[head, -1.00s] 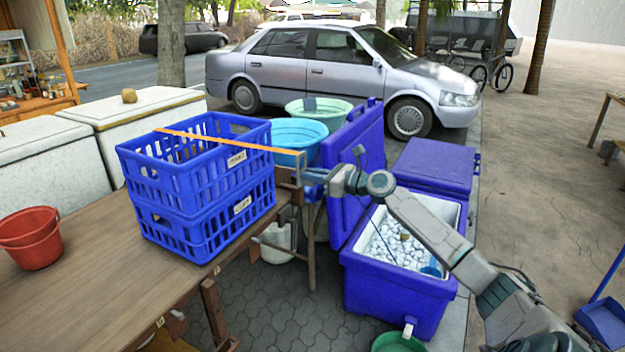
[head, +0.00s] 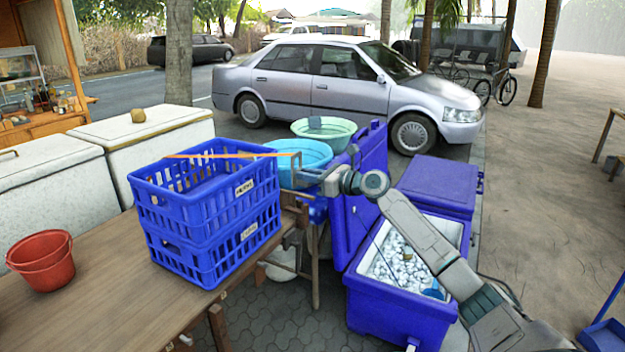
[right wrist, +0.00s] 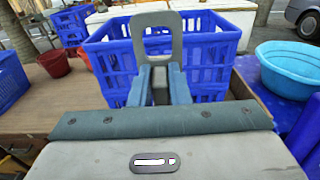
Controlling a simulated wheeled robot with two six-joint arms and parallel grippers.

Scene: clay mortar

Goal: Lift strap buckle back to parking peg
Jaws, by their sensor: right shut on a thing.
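The strap buckle (right wrist: 144,17), a flat grey frame with a rounded opening, stands upright in my right gripper (right wrist: 157,78) in the right wrist view. The fingers are shut on its lower part. In the head view, the buckle (head: 299,162) and my right gripper (head: 324,176) are just right of the two stacked blue crates (head: 205,215). The orange strap (head: 235,155) runs over the upper crate to the buckle, nearly level. I cannot make out the parking peg. My left gripper is in neither current view.
The crates stand on a wooden table (head: 95,270) with a red bucket (head: 42,262). A light-blue basin (head: 300,152) is behind my gripper. An open blue cooler (head: 395,315) of ice lies below my right arm, its lid upright beside it.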

